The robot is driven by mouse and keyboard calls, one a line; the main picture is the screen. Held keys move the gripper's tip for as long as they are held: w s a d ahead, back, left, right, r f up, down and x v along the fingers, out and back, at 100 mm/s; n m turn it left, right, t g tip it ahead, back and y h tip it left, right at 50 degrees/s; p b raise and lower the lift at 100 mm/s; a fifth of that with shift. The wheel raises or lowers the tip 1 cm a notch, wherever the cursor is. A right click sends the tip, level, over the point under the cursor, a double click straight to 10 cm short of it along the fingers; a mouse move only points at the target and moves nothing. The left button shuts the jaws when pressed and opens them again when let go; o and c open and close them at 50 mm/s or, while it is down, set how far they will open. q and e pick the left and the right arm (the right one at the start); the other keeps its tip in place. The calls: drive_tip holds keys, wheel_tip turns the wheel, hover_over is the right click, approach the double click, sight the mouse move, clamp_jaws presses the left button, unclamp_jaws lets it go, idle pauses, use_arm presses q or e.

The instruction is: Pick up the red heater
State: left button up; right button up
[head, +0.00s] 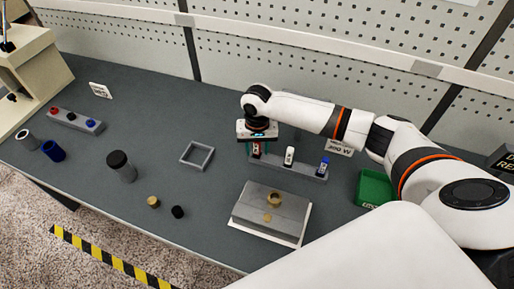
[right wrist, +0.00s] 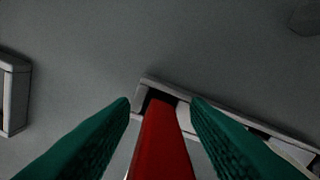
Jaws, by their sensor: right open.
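The red heater (right wrist: 163,148) stands in a slot of the grey rack (head: 310,173), at the rack's left end. In the head view it is mostly hidden under my right gripper (head: 258,150). In the right wrist view the green fingers of my right gripper (right wrist: 160,115) are open, one on each side of the red heater, with small gaps showing. A white piece (head: 290,155) and a blue-topped piece (head: 323,165) stand in the same rack to the right. My left gripper is not in view.
A green bin (head: 375,188) stands right of the rack. A grey block with a brass ring (head: 274,199) is in front. An empty square frame (head: 197,155) lies to the left. Another rack (head: 76,122) and several cylinders are farther left. The table between is clear.

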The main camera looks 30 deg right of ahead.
clamp_jaws()
drive_tip(key=shift+r, duration=0.1)
